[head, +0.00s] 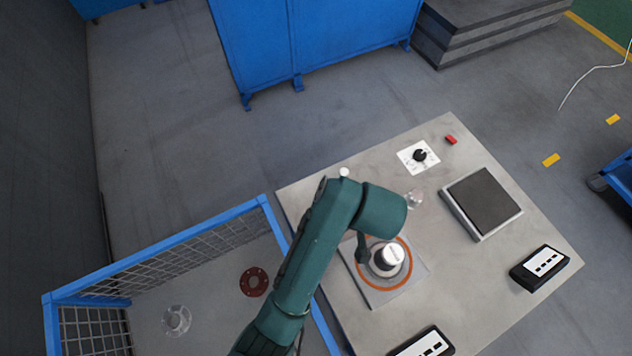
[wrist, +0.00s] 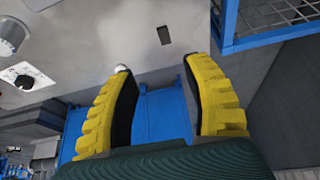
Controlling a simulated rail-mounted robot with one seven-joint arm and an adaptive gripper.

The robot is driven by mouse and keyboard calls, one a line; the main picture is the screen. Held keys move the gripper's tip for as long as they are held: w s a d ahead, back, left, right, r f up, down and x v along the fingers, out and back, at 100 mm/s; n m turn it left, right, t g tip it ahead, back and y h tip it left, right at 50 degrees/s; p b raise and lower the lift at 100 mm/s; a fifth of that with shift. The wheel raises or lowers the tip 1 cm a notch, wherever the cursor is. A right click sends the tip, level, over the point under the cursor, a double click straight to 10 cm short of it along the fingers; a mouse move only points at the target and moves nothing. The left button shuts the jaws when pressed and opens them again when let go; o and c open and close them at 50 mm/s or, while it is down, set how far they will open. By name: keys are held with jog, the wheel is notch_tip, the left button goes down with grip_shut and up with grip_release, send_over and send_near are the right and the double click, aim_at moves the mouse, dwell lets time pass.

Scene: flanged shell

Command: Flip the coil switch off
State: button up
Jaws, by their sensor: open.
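A white plate with a black knob (head: 419,155) sits near the far edge of the grey table. A similar plate and knob show at the left of the wrist view (wrist: 25,81). A grey square base (head: 408,288) with an orange ring holds a white-topped cylinder (head: 388,257). No label is readable, so I cannot tell which control is the coil switch. My gripper (wrist: 158,65) has its yellow-padded fingers spread apart with nothing between them. The knob plate lies left of the fingers, apart from them. In the head view my arm hides the fingers.
Black boxes with white panels stand at the table's right corner (head: 540,268) and front edge (head: 423,343). A dark-topped square plate (head: 482,203) and a small red block (head: 450,140) are on the table. A blue-framed mesh bin (head: 160,250) stands left; blue cabinets (head: 310,40) stand behind.

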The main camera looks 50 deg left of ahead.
jog(key=b+x, duration=0.1)
jog(key=x, duration=0.5)
jog(key=b+x, duration=0.1)
jog(key=x, duration=0.5)
jog(key=b+x, duration=0.2)
jog(key=x, duration=0.4)
jog(key=shift+s+a, duration=0.2)
jog(key=shift+a, duration=0.25)
jog(key=shift+c, duration=0.4)
grip_shut()
jog(key=shift+f, duration=0.1)
